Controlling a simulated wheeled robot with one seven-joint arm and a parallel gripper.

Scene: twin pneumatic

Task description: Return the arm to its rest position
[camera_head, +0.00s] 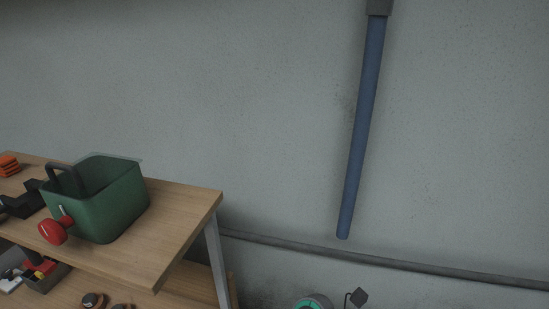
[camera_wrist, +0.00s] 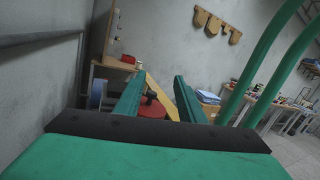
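My gripper (camera_wrist: 159,80) shows in the wrist view as two long green fingers standing apart. A red round thing with a black top (camera_wrist: 152,108) shows in the gap between them. It does not appear clamped, and I cannot tell how far beyond the fingers it is. I do not make out my gripper in the head view.
In the head view a wooden workbench (camera_head: 190,222) at lower left bears a green bin (camera_head: 115,205), with a red knob-like thing (camera_head: 53,231) at its front. A blue pipe (camera_head: 363,130) hangs before the wall. In the wrist view, green tubes (camera_wrist: 262,55) rise at right.

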